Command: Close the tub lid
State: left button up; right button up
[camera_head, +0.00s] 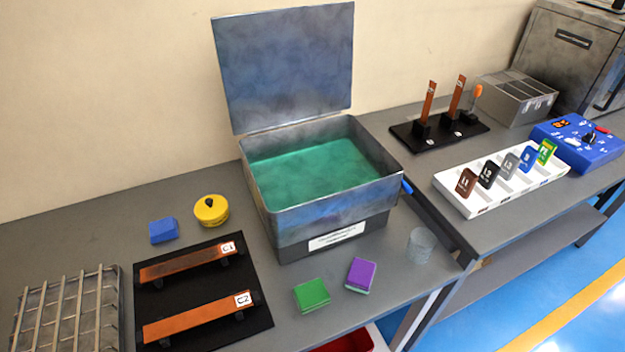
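The tub (325,223) is a grey metal box on the workbench, with green-teal liquid (315,170) inside and a white label on its front. Its lid (285,68) is a flat grey-blue panel, hinged at the tub's back edge. The lid stands open, upright and leaning slightly back near the wall. Neither of my grippers shows in the head view.
In front of the tub lie a green block (312,294), a purple block (361,274) and a clear cup (420,245). To the left are a blue block (163,230), a yellow round item (211,210), a black board (205,332) with copper bars, and a wire rack (68,318). A white tray (475,208) stands right.

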aim_at(280, 68)
jog(key=l+z, duration=0.35)
jog(key=k+l+z, duration=0.1)
jog(key=z, duration=0.25)
jog(key=l+z, duration=0.35)
